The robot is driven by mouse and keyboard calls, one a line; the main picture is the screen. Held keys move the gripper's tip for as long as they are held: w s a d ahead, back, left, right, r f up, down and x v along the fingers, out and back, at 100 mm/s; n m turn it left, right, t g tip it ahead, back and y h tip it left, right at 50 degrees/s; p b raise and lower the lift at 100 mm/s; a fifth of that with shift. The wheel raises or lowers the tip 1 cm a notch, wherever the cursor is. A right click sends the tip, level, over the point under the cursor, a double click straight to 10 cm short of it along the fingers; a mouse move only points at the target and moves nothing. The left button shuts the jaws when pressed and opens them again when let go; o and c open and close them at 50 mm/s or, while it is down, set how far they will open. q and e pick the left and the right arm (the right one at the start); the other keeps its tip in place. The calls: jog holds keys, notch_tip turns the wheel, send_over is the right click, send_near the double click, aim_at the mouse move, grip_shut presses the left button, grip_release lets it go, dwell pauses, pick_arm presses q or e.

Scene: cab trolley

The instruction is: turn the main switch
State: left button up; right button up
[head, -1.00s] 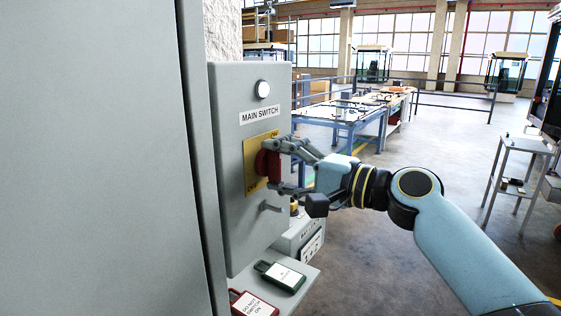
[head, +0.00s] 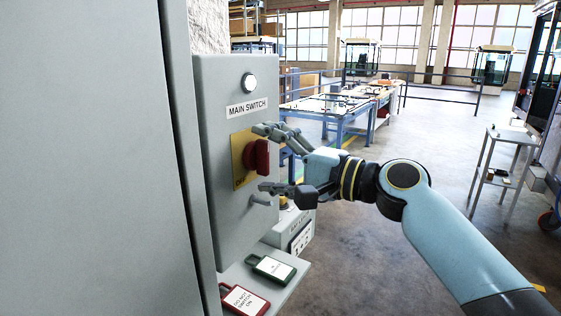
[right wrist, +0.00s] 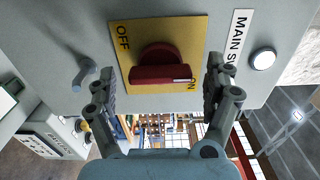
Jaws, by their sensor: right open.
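The main switch is a red rotary knob (head: 258,156) on a yellow plate (head: 239,160), on the front of a grey box (head: 225,215) labelled MAIN SWITCH. In the right wrist view the knob (right wrist: 158,70) lies with its white-marked end beside ON; OFF is at the plate's other corner. My right gripper (head: 266,160) is open. Its fingers stand on either side of the knob, with a gap on both sides in the right wrist view (right wrist: 160,82). In the head view the upper finger hides the ON corner. My left gripper is not in view.
A round white lamp (head: 250,83) sits above the label. A small grey lever or peg (head: 262,200) sticks out below the plate. A shelf below holds a green tag (head: 272,268) and a red tag (head: 243,300). A large grey panel (head: 90,160) fills the left.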

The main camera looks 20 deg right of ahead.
jog(key=v, duration=1.2)
jog(key=d+f+m+h+b, duration=0.15)
jog(key=f+b, duration=0.35)
jog(key=f, duration=0.9)
jog(key=d+f+m+h+b, duration=0.1)
jog(key=d+f+h+b, duration=0.3)
jog(key=f, duration=0.9)
jog(key=s+d+f+n+g+h+b, duration=0.1)
jog(key=s+f+g+b, duration=0.2)
jog(key=f, duration=1)
jog(key=s+d+f+g+h+b, duration=0.1)
jog(key=s+f+g+h+b, duration=0.3)
jog(key=f, duration=0.9)
jog(key=s+f+n+g+b, duration=0.3)
jog(key=s+f+n+b, duration=0.15)
jog(key=s+f, duration=1.55)
jog(key=s+f+n+g, duration=0.1)
jog(key=s+f+n, duration=0.3)
jog(key=s, duration=0.4)
jog(key=s+f+n+g+h, duration=0.1)
jog(key=s+f+n, duration=0.3)
jog(key=s, duration=0.4)
jog(key=shift+s+a+g, duration=0.15)
jog(key=shift+s+g, duration=0.15)
jog(key=shift+g, duration=0.4)
